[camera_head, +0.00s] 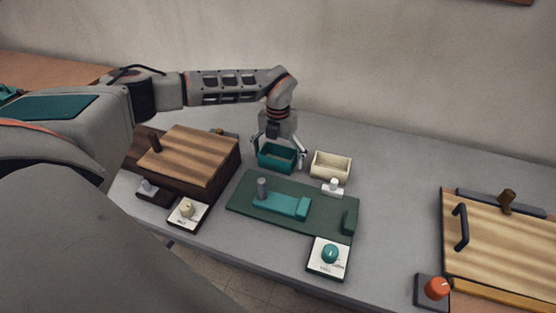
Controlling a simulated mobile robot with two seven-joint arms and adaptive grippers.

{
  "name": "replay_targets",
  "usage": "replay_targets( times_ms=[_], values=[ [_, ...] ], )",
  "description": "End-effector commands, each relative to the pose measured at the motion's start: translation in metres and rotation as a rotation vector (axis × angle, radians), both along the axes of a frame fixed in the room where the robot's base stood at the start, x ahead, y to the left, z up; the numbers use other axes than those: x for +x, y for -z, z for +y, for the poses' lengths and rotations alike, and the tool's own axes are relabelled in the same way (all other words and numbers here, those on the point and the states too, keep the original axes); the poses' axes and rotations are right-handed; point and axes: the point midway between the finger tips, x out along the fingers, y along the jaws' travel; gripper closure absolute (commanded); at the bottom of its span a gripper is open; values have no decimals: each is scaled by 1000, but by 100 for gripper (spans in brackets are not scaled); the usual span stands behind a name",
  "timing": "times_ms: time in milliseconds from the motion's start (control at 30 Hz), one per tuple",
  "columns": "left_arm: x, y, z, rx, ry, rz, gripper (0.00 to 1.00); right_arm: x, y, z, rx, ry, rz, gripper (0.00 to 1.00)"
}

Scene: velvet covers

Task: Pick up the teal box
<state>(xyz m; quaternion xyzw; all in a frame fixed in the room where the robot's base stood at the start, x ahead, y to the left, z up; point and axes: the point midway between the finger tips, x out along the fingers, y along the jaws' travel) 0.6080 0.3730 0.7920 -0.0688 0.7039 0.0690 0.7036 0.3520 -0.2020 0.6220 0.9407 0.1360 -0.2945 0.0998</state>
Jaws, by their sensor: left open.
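The teal box (270,161) is a small open-topped container on the grey tabletop, just behind the dark green board. My left gripper (280,155) points down over it with its fingers spread, one near the box's left side and one near its right side. It is open. I cannot tell whether the fingers touch the box walls. The gripper hides part of the box's back and rim. My right gripper does not show.
A cream open box (331,167) stands close to the right. The green board (240,196) carries a teal block (275,204) and a grey peg. A wooden box (190,158) is at left, a handled wooden board (510,240) at right.

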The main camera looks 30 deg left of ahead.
Motion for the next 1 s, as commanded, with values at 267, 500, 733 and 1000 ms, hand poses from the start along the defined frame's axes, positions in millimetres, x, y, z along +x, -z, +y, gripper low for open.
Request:
replay_targets(
  times_ms=[267,500,733,1000],
  values=[
    [0,-1,0,0,-1,-1,43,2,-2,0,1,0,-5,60],
    [0,-1,0,0,-1,0,47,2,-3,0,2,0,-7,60],
    [1,-7,0,-1,-1,-1,47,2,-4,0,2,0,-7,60],
    [2,-47,1,-1,-2,-5,47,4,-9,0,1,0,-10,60]
  ],
)
